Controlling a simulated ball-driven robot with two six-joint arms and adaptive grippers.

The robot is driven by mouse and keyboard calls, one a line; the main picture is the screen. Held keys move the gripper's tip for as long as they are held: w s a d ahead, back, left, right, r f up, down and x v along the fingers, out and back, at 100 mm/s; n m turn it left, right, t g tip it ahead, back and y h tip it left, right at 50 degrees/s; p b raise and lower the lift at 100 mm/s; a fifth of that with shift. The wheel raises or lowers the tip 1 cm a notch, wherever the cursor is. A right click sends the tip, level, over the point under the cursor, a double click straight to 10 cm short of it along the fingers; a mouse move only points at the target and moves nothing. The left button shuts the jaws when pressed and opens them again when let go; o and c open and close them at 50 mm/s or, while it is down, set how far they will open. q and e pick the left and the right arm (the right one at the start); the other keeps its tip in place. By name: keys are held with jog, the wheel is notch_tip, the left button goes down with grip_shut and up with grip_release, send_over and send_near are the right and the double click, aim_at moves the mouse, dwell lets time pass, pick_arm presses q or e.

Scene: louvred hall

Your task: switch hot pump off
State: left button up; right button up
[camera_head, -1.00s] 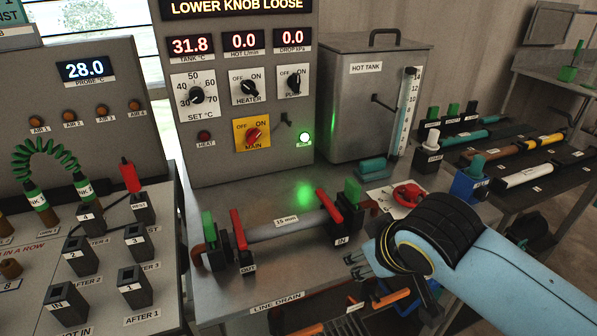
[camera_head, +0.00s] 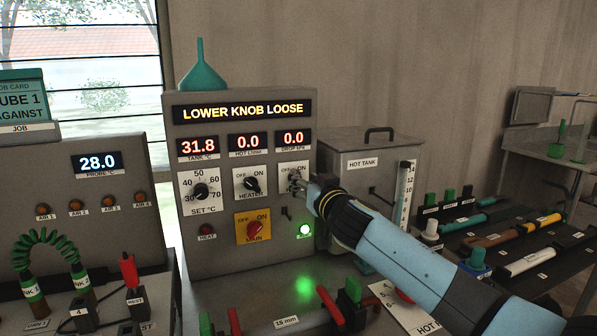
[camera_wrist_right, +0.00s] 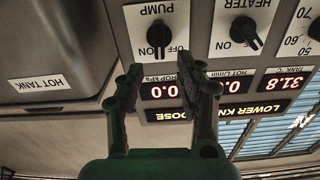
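The pump switch panel shows in the head view (camera_head: 292,168), partly hidden by my right gripper (camera_head: 301,187). In the right wrist view, upside down, its black pump knob (camera_wrist_right: 159,38) sits just beyond and between the fingertips of my right gripper (camera_wrist_right: 160,76). The fingers are open with a gap between them, and I see no contact with the knob. The knob's pointer lies near the middle; OFF is readable beside it, and I cannot tell its exact setting. My left gripper is out of view.
The heater knob (camera_head: 252,185) is close beside the pump panel. The red main switch (camera_head: 255,230) and lit green lamp (camera_head: 305,230) are below. The hot tank (camera_head: 345,150) stands right of the console. A sign (camera_head: 243,110) reads LOWER KNOB LOOSE.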

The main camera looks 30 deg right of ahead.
jog(key=x, duration=0.5)
jog(key=shift+s, duration=0.1)
jog(key=shift+c, duration=0.3)
grip_shut()
